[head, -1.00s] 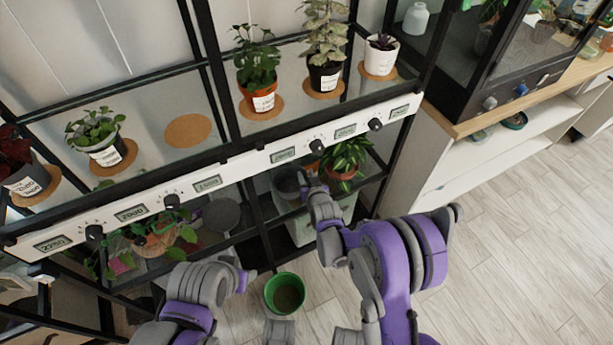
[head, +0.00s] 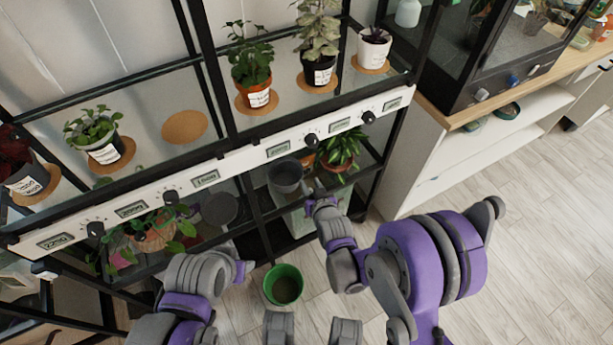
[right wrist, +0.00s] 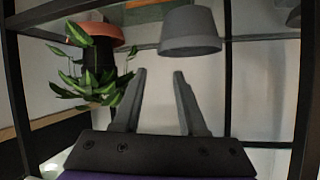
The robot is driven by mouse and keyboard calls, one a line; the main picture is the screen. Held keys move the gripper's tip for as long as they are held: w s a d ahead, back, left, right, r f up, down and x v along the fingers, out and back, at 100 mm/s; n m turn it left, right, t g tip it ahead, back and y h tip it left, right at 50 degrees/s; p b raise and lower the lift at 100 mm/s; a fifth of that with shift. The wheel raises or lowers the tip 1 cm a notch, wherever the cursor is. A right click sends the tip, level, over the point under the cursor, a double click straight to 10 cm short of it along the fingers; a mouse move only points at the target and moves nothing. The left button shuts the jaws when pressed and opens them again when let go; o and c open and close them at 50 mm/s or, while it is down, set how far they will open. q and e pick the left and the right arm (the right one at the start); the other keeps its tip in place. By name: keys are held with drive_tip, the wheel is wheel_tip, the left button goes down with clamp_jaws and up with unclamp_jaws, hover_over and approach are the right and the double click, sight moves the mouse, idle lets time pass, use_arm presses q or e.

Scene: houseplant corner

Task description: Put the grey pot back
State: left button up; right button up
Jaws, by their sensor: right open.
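The grey pot (head: 286,175) stands on the lower rack shelf, left of a leafy plant in a terracotta pot. In the right wrist view the grey pot (right wrist: 190,32) appears upside down, as does the plant, just beyond my fingertips. My right gripper (head: 312,188) is open and empty, close to the right of the pot in the head view. Its two fingers (right wrist: 158,75) show apart in the right wrist view, with no contact seen. My left arm reaches in at the lower left, but its fingers do not show.
An empty cork coaster (head: 184,127) lies on the upper shelf and a dark round mat (head: 219,208) on the lower one. The leafy plant (head: 340,148) is close to my right gripper. A green bucket (head: 283,285) stands on the floor. The rack's black posts and white dial rail are nearby.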

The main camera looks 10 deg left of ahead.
drive_tip(key=shift+s+d+r, duration=0.2)
drive_tip(key=shift+s+r, duration=0.1)
drive_tip(key=shift+s, duration=0.25)
drive_tip(key=shift+d, duration=0.1)
drive_tip(key=s+d+r+m+g+h, duration=0.1)
drive_tip(key=s+d+r+g+h, duration=0.1)
drive_tip(key=s+d+r, duration=0.4)
drive_tip(key=s+d+r+g+h, duration=0.1)
drive_tip(key=s+d+r, duration=0.25)
drive_tip(key=d, duration=0.35)
drive_tip(key=s+d+m+g+h, duration=0.1)
drive_tip(key=s+d, duration=0.3)
drive_tip(key=s, duration=0.5)
drive_tip(key=s+d+g, duration=0.3)
drive_tip(key=s+d, duration=0.1)
drive_tip(key=s, duration=0.4)
drive_tip(key=shift+s+d+r+m+h, duration=0.25)
drive_tip(key=shift+s+r+m+h, duration=0.1)
drive_tip(key=shift+s+m+h, duration=0.05)
